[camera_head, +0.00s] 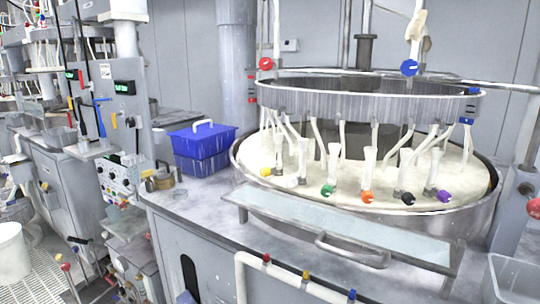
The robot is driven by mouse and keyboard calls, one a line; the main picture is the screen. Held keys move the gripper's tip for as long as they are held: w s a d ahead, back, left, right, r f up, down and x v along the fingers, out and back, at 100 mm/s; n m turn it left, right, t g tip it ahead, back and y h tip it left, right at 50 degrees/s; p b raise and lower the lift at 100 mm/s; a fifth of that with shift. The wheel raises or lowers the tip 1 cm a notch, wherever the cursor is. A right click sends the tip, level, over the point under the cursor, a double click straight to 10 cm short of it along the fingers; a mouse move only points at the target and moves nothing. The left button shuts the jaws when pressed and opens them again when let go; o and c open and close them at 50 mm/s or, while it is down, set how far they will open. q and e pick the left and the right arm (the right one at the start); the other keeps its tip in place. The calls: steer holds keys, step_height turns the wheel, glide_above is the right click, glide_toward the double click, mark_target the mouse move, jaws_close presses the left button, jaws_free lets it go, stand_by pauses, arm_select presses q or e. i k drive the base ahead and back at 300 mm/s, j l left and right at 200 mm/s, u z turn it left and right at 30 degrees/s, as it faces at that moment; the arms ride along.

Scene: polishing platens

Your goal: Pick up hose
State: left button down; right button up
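Several white hoses (319,140) hang from a ribbed metal ring (370,103) over a large round basin (470,218) with a cream-coloured surface. Short white upright tubes stand low in the basin, with coloured fittings at their feet: yellow (266,172), green (327,190), orange (368,196), black and purple (444,196). I cannot tell which hose the task means. Neither of my grippers is in view.
A blue toolbox (202,150) and a brass-coloured kettle-like pot (160,178) stand on the grey bench left of the basin. A handled glass-like panel (340,226) lies along its front. A white pipe (239,275) runs below.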

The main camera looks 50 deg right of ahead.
mark_target(278, 137)
steer(key=z, duration=1.6)
